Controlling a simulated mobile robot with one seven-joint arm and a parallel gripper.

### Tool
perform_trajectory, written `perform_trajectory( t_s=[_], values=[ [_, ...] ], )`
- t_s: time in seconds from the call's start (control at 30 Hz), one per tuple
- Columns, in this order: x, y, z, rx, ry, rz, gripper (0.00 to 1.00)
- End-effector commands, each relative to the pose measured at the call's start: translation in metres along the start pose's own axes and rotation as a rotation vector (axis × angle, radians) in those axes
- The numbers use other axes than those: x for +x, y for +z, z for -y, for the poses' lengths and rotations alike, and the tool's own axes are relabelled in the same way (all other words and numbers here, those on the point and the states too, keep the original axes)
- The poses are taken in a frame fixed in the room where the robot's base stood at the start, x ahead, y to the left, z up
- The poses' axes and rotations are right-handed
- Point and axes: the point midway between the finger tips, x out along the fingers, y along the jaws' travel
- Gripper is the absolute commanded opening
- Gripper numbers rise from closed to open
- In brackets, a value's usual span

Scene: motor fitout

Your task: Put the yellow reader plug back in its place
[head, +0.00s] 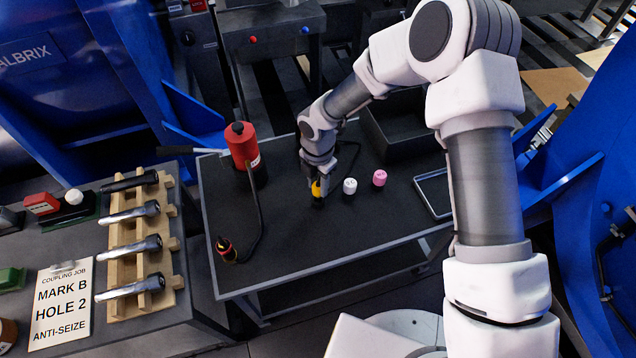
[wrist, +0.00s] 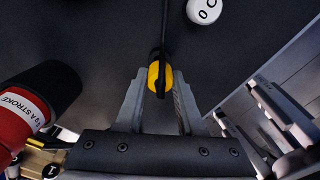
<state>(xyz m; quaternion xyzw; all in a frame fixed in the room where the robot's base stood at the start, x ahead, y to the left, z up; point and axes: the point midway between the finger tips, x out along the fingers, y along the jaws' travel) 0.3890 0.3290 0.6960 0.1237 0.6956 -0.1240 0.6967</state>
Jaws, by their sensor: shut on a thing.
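The yellow reader plug (head: 316,188) is in my gripper (head: 318,187) over the dark table, left of the white-topped piece. In the wrist view the yellow plug (wrist: 160,77) sits between the two fingertips of my gripper (wrist: 160,92), with a dark cable running up from it. The gripper is shut on the plug. A dark part shows just below the plug in the head view; I cannot tell whether it is a holder or the plug's own end, nor whether the plug touches the table.
A white-topped piece (head: 349,187) and a pink-topped piece (head: 379,178) stand to the right. A red cylinder pump (head: 242,145) with a black hose stands left; its coupler (head: 227,249) lies in front. An empty dark tray (head: 433,195) lies at right. The table's front middle is clear.

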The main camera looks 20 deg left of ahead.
Motion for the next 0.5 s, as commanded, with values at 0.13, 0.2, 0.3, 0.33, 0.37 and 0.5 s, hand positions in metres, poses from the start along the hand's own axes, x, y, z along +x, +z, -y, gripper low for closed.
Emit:
perform_trajectory(
  t_s=[0.13, 0.2, 0.3, 0.33, 0.37, 0.5],
  values=[
    [0.002, 0.0, 0.0, 0.0, 0.0, 0.0, 0.0],
    [0.003, 0.0, 0.0, 0.0, 0.0, 0.0, 0.0],
    [0.006, 0.0, 0.0, 0.0, 0.0, 0.0, 0.0],
    [0.006, 0.0, 0.0, 0.0, 0.0, 0.0, 0.0],
    [0.007, 0.0, 0.0, 0.0, 0.0, 0.0, 0.0],
    [0.011, 0.0, 0.0, 0.0, 0.0, 0.0, 0.0]
  ],
)
